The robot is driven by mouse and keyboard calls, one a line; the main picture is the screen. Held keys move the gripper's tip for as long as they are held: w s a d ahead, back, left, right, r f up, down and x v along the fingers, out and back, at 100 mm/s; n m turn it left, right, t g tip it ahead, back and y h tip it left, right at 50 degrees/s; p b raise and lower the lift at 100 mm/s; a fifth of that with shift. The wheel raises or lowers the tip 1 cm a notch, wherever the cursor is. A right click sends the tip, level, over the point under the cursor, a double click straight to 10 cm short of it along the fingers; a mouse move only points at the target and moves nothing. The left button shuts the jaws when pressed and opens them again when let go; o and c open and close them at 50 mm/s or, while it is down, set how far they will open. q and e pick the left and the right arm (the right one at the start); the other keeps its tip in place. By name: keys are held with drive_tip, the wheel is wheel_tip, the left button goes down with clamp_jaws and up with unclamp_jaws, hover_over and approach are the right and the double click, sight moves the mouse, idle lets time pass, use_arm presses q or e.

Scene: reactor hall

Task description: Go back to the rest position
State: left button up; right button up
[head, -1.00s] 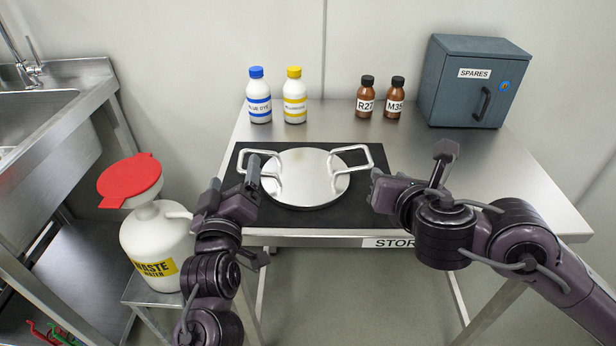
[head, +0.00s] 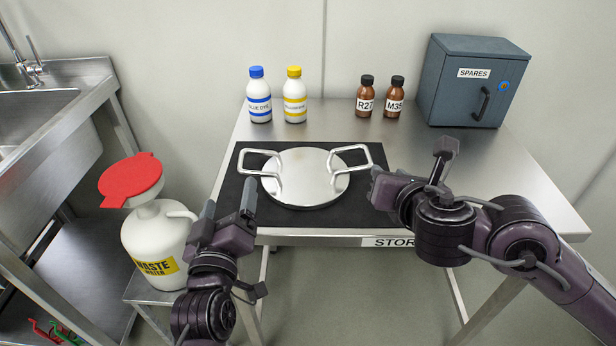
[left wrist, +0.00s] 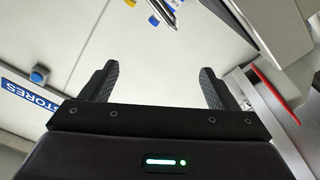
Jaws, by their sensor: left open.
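My left gripper (head: 229,206) is open and empty in the head view. It is at the front left of the table, apart from the round metal lid (head: 305,178). In the left wrist view its two fingers (left wrist: 160,84) stand apart with nothing between them. My right gripper (head: 378,190) is at the right front edge of the black mat (head: 352,208), to the right of the lid. Its fingertips are too hidden by its wrist to judge. The lid has two raised handles and lies flat on the mat, held by neither gripper.
On the steel table (head: 450,170) stand a blue-capped bottle (head: 259,97), a yellow-capped bottle (head: 295,97), two brown bottles (head: 365,98) and a grey SPARES cabinet (head: 474,82). A white waste container (head: 155,245) with a red funnel lid (head: 131,180) stands left, beside the sink (head: 40,120).

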use_arm(q)
drive_tip(key=shift+r, duration=0.15)
use_arm(e)
drive_tip(key=o, duration=1.1)
drive_tip(key=shift+c, duration=0.2)
